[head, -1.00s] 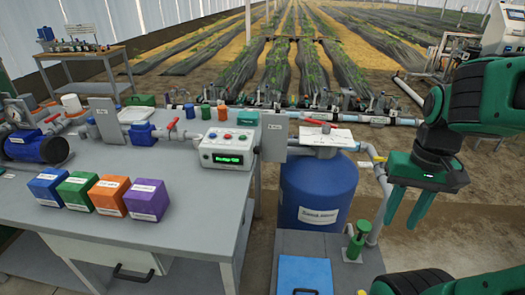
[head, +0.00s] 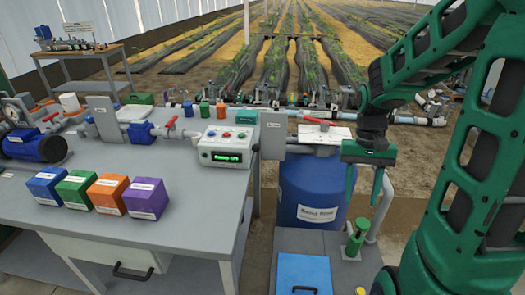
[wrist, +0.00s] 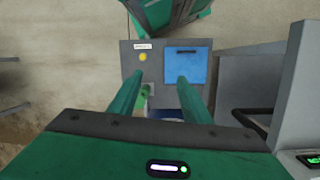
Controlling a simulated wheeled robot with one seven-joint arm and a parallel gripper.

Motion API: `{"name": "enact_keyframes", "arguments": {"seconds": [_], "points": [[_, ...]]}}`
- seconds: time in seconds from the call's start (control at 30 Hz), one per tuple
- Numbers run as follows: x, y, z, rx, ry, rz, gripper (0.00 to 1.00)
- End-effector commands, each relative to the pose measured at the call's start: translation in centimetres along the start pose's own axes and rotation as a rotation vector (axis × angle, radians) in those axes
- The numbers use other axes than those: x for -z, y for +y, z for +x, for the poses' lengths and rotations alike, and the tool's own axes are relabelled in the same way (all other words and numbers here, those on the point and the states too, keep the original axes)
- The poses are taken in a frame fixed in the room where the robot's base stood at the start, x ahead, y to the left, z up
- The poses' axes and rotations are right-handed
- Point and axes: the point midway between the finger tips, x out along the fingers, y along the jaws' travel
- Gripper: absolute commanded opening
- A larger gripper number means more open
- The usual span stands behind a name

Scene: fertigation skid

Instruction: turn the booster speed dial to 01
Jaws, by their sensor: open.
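A pale control box (head: 228,146) stands on the grey bench, with a lit green display and several coloured buttons on top. The display text is too small to read surely. A small dark knob (head: 256,149) shows at the box's right side; I cannot tell whether it is the booster speed dial. My gripper (head: 361,198) is open and empty, pointing down right of the blue barrel and well right of the box. In the wrist view, its two green fingers (wrist: 160,82) are apart with nothing between them. Part of a green display (wrist: 312,159) shows at the right edge.
The blue barrel (head: 311,195) stands between bench and gripper, with a white panel and red handle above it. A grey platform carries a blue-lidded box (head: 303,274) and a green post (head: 355,240). Four coloured blocks sit on the bench (head: 190,215). Pipes run behind.

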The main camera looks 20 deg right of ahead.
Motion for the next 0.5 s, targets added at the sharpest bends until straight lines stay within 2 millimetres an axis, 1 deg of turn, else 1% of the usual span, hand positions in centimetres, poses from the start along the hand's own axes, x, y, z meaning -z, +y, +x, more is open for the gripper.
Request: {"name": "enact_keyframes", "arguments": {"seconds": [0.03,0.2,0.37,0.5], "points": [[0.9,-0.7,0.8,0.007,-0.024,-0.002,0.44],[3.4,-3.5,3.1,0.044,-0.085,-0.009,0.44],[5.3,-6.3,5.4,0.098,-0.147,-0.014,0.44],[6.8,-8.9,7.3,0.16,-0.2,-0.015,0.44]]}}
